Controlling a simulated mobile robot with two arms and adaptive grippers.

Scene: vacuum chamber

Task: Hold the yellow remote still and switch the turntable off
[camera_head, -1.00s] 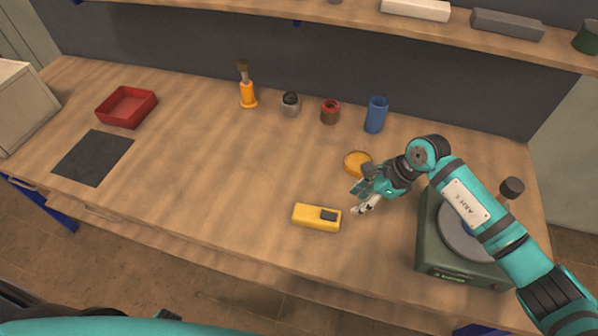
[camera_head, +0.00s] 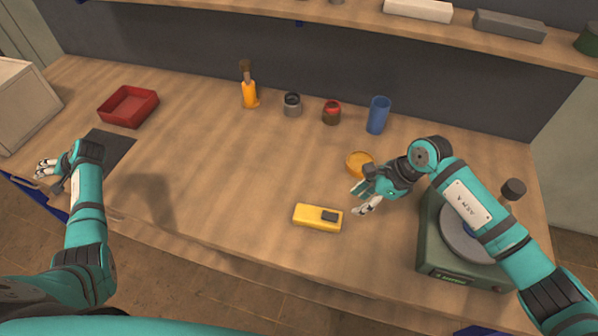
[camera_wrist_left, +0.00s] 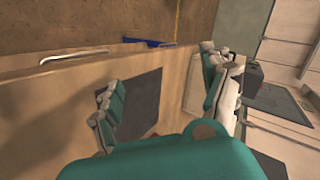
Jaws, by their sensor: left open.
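The yellow remote (camera_head: 312,217) lies flat on the wooden workbench, with a dark patch on its right end. The green turntable (camera_head: 451,268) with a round grey platter stands at the bench's right end, partly hidden behind my right arm. My right gripper (camera_head: 363,200) hangs over the bench just right of and behind the remote, apart from it; whether its fingers are apart is unclear. My left gripper (camera_head: 46,171) is over the front left of the bench, far from the remote. In the left wrist view its fingers (camera_wrist_left: 165,100) are wide apart with nothing between them.
A red tray (camera_head: 128,107) and a dark mat (camera_head: 112,146) are at the left. An orange brush (camera_head: 249,94), small jars (camera_head: 331,112), a blue cup (camera_head: 377,115) and a yellow disc (camera_head: 359,163) stand farther back. Bench between left arm and remote is clear.

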